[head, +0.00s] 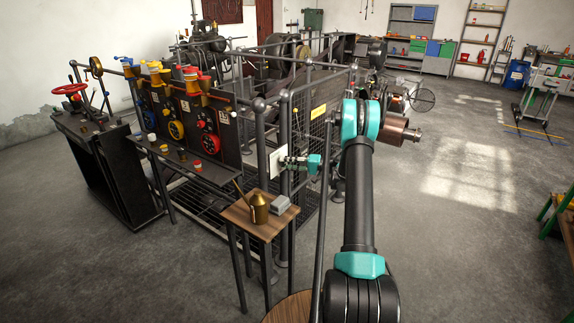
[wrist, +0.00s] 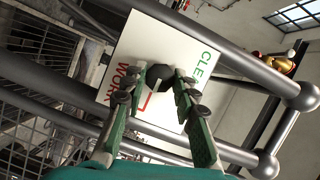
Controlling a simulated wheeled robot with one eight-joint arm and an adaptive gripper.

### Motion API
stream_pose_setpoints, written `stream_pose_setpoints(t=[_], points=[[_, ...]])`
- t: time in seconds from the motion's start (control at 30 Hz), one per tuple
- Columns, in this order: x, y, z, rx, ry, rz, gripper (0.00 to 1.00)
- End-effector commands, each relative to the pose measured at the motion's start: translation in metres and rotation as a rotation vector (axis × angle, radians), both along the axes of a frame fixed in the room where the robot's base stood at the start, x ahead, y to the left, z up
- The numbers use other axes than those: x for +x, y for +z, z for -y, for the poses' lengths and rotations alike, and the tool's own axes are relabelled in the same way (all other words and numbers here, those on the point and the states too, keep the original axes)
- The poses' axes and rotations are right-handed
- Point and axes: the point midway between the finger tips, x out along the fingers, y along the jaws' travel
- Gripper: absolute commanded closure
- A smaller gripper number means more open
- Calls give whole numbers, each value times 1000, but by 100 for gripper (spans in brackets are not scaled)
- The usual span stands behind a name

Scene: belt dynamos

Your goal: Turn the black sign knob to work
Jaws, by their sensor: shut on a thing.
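A white sign (wrist: 140,45) fills the middle of the wrist view, tilted in the picture. It bears green letters reading "CLEA", with any further letters hidden, and red letters reading "WORK". A red mark shows between my fingers. The black knob (wrist: 158,73) sits near the middle of the sign, partly hidden by the fingertips. My gripper (wrist: 160,80) has its green fingers closed around the knob from both sides. The knob is hidden there.
Dark metal railings (head: 287,110) and mesh panels surround the sign. A control panel (head: 190,125) is at left. Open floor lies at right.

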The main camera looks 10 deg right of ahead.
Motion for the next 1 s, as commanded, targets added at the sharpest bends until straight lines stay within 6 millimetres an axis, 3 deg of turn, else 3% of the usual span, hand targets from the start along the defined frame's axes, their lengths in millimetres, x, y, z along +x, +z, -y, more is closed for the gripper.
stream_pose_setpoints(t=[0.5,0.53,0.67,1.0], points=[[0,0,1,11,-2,-13,100],[0,0,1,11,-2,-13,68],[0,0,1,11,-2,-12,52],[-1,0,2,12,-2,-11,51]])
